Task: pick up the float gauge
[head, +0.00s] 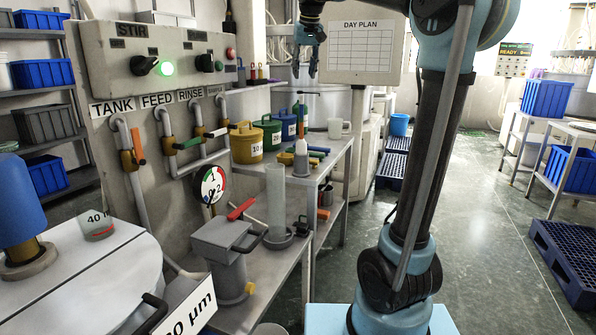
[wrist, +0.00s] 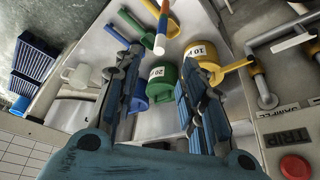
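The float gauge appears to be the upright piece with a pale rounded body (head: 301,158) and a thin stem, standing on the shelf in the head view. My gripper (head: 305,73) hangs above the stem in the head view, pointing down. In the wrist view my gripper (wrist: 158,62) has its fingers spread apart with nothing held between them. The stem lies beyond the fingertips, untouched.
Yellow (head: 246,142), green (head: 268,132) and blue (head: 287,126) lidded pots stand behind the gauge. A white mug (head: 336,128) is to their right. A clear cylinder (head: 275,198) stands in front. The control panel (head: 160,60) rises at left.

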